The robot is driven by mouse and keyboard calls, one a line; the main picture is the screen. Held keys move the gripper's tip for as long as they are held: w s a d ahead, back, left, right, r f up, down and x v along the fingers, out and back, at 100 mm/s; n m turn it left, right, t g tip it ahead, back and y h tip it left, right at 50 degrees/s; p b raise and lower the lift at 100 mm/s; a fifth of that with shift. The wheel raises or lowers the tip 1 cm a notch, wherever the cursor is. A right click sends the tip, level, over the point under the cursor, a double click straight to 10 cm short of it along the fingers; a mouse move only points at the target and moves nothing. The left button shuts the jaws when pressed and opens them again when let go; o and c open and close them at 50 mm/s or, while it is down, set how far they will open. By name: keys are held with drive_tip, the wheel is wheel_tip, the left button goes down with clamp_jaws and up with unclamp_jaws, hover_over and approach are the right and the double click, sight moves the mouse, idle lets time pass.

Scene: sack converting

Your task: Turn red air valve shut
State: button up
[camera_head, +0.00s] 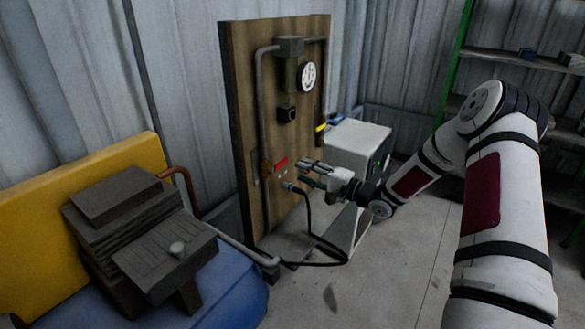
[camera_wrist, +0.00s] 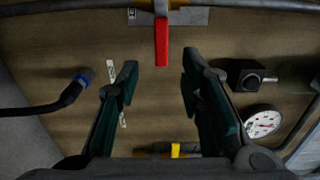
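The red valve handle (camera_head: 281,164) sits low on the left part of the upright wooden board (camera_head: 245,120), on the pipe. In the wrist view the red handle (camera_wrist: 162,42) lies ahead, lined up between my fingers and beyond their tips. My gripper (camera_head: 308,172) is in front of the board, just right of the handle and apart from it. In the wrist view my gripper (camera_wrist: 160,75) has its two fingers spread wide with nothing between them.
A round gauge (camera_head: 308,76) and black knob box (camera_head: 287,114) are higher on the board. A black hose with a connector (camera_head: 289,186) hangs below the handle. A white box (camera_head: 357,143) stands behind. A yellow-and-black item (camera_wrist: 175,150) shows on the board. Shelving (camera_head: 520,55) stands right.

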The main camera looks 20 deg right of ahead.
drive_tip(key=shift+v, duration=1.45)
